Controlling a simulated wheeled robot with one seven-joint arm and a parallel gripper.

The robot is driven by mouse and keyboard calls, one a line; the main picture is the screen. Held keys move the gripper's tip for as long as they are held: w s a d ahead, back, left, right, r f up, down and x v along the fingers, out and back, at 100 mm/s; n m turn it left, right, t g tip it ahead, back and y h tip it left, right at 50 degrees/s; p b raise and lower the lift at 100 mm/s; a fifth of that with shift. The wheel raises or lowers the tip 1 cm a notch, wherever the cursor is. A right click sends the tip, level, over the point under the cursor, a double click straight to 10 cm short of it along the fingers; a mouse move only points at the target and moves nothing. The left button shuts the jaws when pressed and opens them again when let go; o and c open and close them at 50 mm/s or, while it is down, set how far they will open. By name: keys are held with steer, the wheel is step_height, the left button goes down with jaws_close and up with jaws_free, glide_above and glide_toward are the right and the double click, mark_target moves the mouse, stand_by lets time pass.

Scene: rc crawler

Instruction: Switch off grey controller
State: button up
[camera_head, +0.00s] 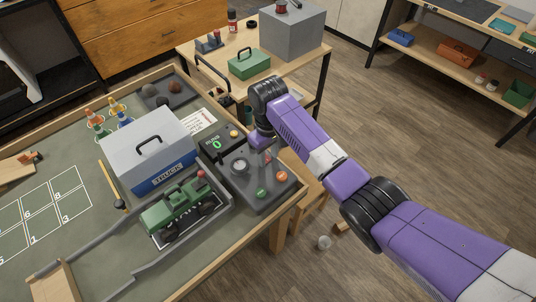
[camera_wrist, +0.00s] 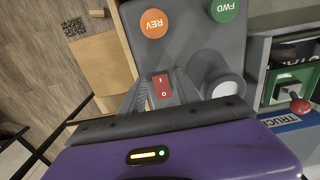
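The grey controller (camera_head: 248,196) sits at the right end of the green-topped table. My gripper (camera_wrist: 163,92) is over the controller at the switch. Its ribbed fingers stand apart, one on each side of the switch as seen, with nothing held. Contact with the switch cannot be told. In the head view my wrist hides the switch.
A green crawler truck (camera_head: 180,206) stands in a grey track left of the controller. A grey TRUCK box (camera_head: 148,150) and a black display box (camera_head: 222,140) are close by. The table's wooden rim (camera_head: 292,204) runs along the right.

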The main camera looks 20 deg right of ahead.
jaws_close()
steer(key=g+b, duration=0.2)
steer(key=b, duration=0.1)
steer(key=shift+w+f+h, duration=0.15)
steer(key=shift+w+h, duration=0.25)
steer(key=shift+r+g+b, duration=0.2)
steer(key=shift+g+b, duration=0.2)
steer(key=shift+b, duration=0.1)
steer(key=shift+a, duration=0.1)
steer(key=shift+o, duration=1.3)
jaws_free()
steer(key=shift+r, duration=0.1)
